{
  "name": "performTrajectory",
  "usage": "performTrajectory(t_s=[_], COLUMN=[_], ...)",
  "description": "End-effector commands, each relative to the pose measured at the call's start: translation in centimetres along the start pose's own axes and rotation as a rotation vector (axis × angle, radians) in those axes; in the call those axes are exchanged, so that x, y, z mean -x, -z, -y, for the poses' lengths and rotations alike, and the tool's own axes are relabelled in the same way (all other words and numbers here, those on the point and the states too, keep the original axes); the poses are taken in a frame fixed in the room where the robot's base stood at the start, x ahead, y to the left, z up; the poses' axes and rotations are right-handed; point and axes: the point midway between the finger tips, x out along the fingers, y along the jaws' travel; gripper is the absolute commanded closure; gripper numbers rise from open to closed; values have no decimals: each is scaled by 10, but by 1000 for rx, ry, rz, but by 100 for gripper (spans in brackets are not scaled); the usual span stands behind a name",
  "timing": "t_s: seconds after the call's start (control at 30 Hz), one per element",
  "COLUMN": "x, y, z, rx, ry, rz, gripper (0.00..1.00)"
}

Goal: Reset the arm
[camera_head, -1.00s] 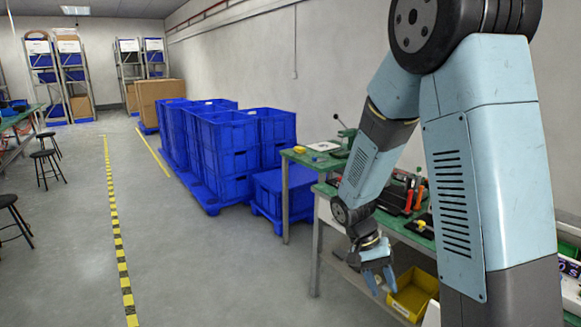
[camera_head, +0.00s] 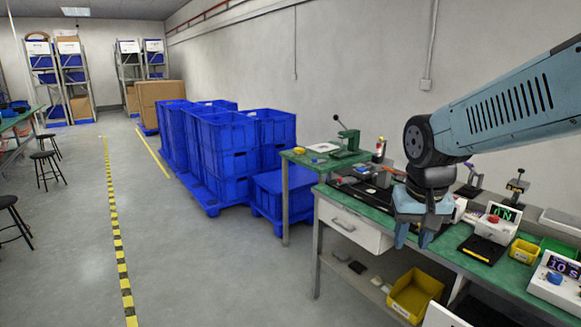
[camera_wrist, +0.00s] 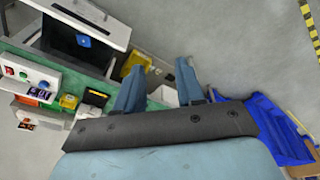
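My gripper (camera_head: 424,230) hangs above the front part of the green workbench (camera_head: 466,262) in the head view, fingers pointing down. In the wrist view my gripper (camera_wrist: 160,92) shows two blue fingers well apart with nothing between them. My blue arm reaches in from the right edge of the head view.
The bench holds a box with a red button (camera_head: 494,221), small yellow bins (camera_head: 523,251) and a timer box (camera_head: 556,280). A yellow bin (camera_head: 413,293) sits on the lower shelf. Blue crates (camera_head: 227,137) stand left of the bench. The floor aisle is clear.

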Motion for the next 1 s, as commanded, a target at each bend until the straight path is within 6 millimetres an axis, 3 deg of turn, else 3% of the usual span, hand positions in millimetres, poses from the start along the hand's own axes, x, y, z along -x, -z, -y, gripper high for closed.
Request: performTrajectory(t_s=[0.2,0.43,1.0], x=[38,66,76], y=[-20,-40,-49], z=[-6,-9,-10], rx=[49,99,124], ry=[44,64,67], rz=[-135,-252,-299], gripper=[62,62,62])
